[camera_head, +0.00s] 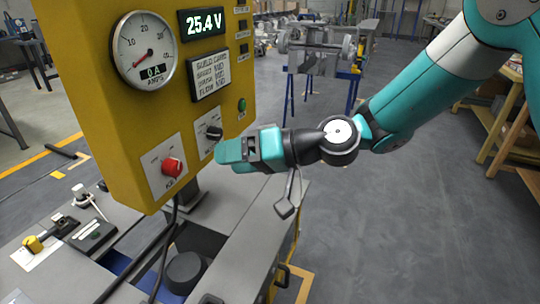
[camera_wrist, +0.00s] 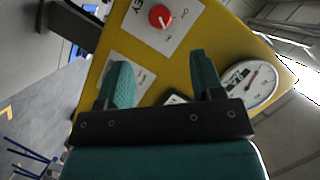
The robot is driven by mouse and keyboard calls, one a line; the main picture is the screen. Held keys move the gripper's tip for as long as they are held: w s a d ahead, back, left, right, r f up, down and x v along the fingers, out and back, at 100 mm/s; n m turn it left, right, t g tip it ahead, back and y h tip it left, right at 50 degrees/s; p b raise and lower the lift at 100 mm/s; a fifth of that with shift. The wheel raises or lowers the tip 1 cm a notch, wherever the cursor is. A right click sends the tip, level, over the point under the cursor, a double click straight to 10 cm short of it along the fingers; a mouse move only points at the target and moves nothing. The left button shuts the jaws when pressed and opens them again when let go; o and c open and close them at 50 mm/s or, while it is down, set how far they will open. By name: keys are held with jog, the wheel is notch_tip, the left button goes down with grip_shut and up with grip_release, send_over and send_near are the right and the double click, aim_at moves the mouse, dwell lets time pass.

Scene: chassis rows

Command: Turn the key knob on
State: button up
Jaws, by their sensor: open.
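The key knob (camera_head: 172,167) is a round red knob on a white plate marked KEY, low on the front of the yellow panel (camera_head: 100,125). It also shows whole in the wrist view (camera_wrist: 160,16), at the top, beyond the fingertips. A white mark on it points to the lower right there. My gripper (camera_head: 222,151) is to the right of the knob in the head view, apart from it. In the wrist view my gripper (camera_wrist: 161,68) has its two teal fingers spread, with only bare yellow panel between the tips. Nothing is held.
A black knob (camera_head: 214,132) on a second white plate sits close beside my fingers. Above are a round gauge (camera_head: 146,50), a 25.4 V display (camera_head: 203,24) and a green button (camera_head: 242,105). A grey bench (camera_head: 225,225) with cables lies below. Open floor is at the right.

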jog(key=v, duration=0.6)
jog(key=shift+d, duration=0.2)
jog(key=shift+s+r, duration=0.1)
jog(key=shift+r, duration=0.05)
jog(key=s+d+r+h+p, duration=0.5)
jog(key=s+d, duration=0.2)
jog(key=s, duration=0.2)
jog(key=s+d+r+g+h+p, duration=0.1)
jog(key=s+d+r+h+p, duration=0.4)
jog(key=s+d, duration=0.3)
jog(key=shift+s+d+r+h, duration=0.15)
jog(key=shift+s+r+h, duration=0.3)
jog(key=shift+s, duration=0.6)
